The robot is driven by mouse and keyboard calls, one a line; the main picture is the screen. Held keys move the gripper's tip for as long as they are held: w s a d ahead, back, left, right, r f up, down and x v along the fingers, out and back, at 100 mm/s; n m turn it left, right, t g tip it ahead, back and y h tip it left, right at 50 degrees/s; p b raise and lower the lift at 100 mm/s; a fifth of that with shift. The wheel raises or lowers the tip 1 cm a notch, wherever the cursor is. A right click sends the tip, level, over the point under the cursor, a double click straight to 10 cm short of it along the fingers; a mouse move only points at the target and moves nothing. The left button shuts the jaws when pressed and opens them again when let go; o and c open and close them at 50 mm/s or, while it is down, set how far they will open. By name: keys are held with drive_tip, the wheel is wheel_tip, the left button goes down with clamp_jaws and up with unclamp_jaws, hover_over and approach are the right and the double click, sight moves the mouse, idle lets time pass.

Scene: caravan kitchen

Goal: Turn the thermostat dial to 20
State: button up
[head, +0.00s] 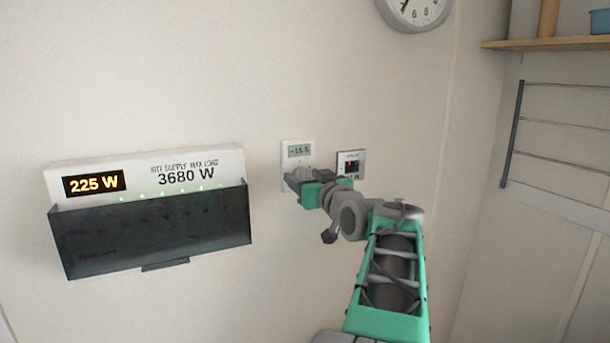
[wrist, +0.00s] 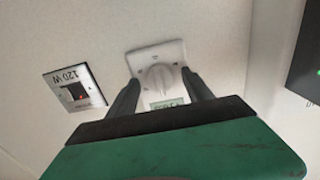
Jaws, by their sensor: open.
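The thermostat (head: 298,151) is a small white wall unit. Its display seems to read 15.5, with a mark before the digits too small to tell. Its round dial (head: 302,171) is partly hidden by my gripper (head: 290,183) in the head view. In the wrist view, which is upside down, the pale dial (wrist: 155,78) with a raised grip bar shows clearly. My gripper (wrist: 160,80) is open, with one dark finger on each side of the dial. I see gaps between fingers and dial, but cannot tell the depth.
A small switch panel with a dark window (head: 351,164) is on the wall right of the thermostat; in the wrist view it (wrist: 75,90) reads 120 W. A supply box (head: 150,215) showing 225 W and 3680 W has a dark cover at left. A clock (head: 414,10) hangs above.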

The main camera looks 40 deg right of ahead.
clamp_jaws()
idle(0.6)
